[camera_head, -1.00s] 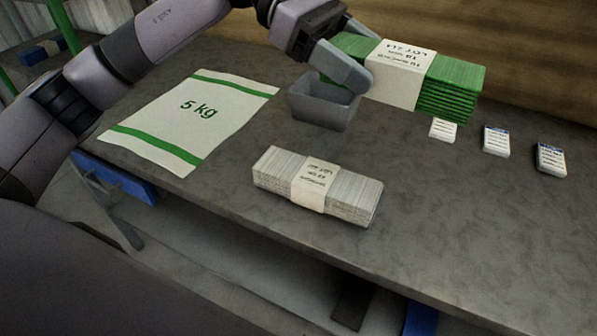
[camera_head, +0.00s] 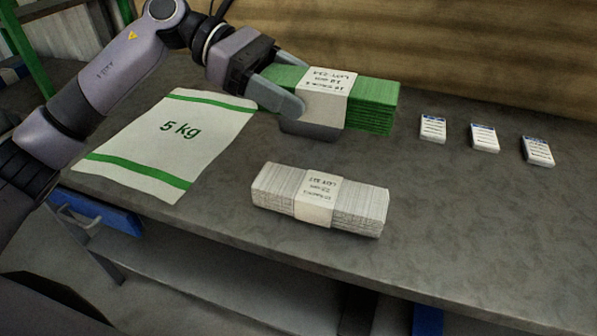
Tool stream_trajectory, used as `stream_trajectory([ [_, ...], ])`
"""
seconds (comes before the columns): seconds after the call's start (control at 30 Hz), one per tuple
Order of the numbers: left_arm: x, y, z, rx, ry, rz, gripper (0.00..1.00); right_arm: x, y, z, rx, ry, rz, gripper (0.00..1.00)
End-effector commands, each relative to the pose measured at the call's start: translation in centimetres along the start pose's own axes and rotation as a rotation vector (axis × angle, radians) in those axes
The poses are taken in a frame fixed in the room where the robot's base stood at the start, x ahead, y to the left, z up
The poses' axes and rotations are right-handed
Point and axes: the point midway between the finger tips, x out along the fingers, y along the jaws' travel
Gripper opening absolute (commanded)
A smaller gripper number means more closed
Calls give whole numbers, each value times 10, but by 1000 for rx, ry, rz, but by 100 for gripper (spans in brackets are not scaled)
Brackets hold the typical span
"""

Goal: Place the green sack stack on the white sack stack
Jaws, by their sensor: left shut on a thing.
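The green sack stack (camera_head: 370,104) has a white paper band with printing around its middle. The white sack stack (camera_head: 358,204), with a cream band, lies flat on the table in the middle, nearer the front edge. The green stack is apart from it, farther back. My right gripper does not show.
A flat white sack marked 5 kg (camera_head: 180,130) lies at the left. The table (camera_head: 470,240) is bare at the front right.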

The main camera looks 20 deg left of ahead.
Motion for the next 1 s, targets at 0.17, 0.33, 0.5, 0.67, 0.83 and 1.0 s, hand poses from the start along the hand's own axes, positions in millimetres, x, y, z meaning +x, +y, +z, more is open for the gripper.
stream_trajectory([
  [0.17, 19, 0, -46, -4, -2, -1, 33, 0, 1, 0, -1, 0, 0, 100],
  [0.33, 33, 0, -79, -2, -3, 1, 33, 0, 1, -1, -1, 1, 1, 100],
  [0.5, 39, 0, -95, 3, -3, 1, 33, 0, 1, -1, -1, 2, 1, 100],
  [0.67, 47, 0, -113, -1, -3, 1, 33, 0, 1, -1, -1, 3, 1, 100],
  [0.83, 55, 0, -133, 2, -3, 1, 33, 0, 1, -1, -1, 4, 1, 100],
  [1.0, 56, 0, -135, 3, -3, 1, 33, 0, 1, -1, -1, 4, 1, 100],
])
